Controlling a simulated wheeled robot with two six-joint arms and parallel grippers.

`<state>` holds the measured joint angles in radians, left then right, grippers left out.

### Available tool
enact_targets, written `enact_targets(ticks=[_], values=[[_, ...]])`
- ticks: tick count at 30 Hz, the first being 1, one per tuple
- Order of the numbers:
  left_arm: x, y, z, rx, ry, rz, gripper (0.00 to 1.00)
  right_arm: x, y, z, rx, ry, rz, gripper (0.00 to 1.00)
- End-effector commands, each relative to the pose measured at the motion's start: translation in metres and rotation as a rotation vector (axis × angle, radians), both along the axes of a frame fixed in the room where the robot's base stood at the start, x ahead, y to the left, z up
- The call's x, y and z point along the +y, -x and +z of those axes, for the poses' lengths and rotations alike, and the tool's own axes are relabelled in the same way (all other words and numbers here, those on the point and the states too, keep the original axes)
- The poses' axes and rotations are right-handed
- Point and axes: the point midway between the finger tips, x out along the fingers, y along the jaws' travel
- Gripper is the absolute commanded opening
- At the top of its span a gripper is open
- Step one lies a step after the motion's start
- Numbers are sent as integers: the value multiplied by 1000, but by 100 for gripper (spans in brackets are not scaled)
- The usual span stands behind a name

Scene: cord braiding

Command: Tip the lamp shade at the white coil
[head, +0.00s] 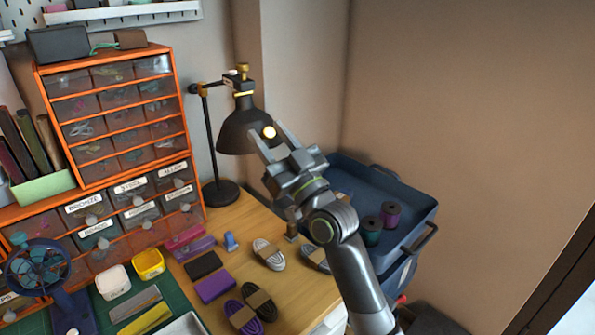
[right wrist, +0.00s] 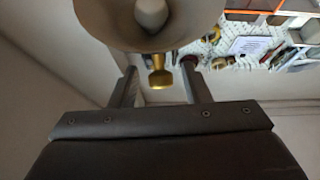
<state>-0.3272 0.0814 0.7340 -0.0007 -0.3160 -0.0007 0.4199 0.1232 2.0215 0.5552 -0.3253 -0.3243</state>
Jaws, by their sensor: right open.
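The black lamp shade (head: 240,130) hangs from its jointed stand over the back of the wooden table, its opening facing mostly down. My right gripper (head: 266,130) is open at the shade's right side, with a bright round piece between its fingers. In the right wrist view the gripper (right wrist: 158,72) has the brass knob (right wrist: 160,78) between its open fingers, below the shade (right wrist: 150,25); I cannot tell whether they touch. The white coil (head: 268,254), with a tan band, lies on the table below. My left gripper is not in view.
An orange drawer cabinet (head: 37,92) stands at the left. A blue tray (head: 352,178) with spools is right of the table, behind my right arm. Dark and purple coils (head: 240,316) lie in front.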

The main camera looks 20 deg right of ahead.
Motion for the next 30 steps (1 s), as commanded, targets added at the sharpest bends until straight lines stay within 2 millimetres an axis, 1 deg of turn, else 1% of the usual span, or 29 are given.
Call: enact_targets(ticks=[1, 5, 10, 15, 18, 24, 30], values=[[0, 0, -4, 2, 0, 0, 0, -3, 7, -7, 1, 1, -1, 43], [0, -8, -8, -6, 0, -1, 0, -11, 30, -23, 2, 1, -1, 43], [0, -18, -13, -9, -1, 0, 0, -22, 64, -45, 3, 2, -1, 43], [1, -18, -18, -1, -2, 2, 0, -33, 95, -64, 3, 2, -1, 43], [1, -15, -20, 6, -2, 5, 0, -38, 109, -72, 2, 3, 0, 43], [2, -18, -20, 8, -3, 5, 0, -44, 127, -82, 2, 1, 0, 43], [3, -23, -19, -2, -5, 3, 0, -46, 132, -84, -1, -1, 1, 43]])
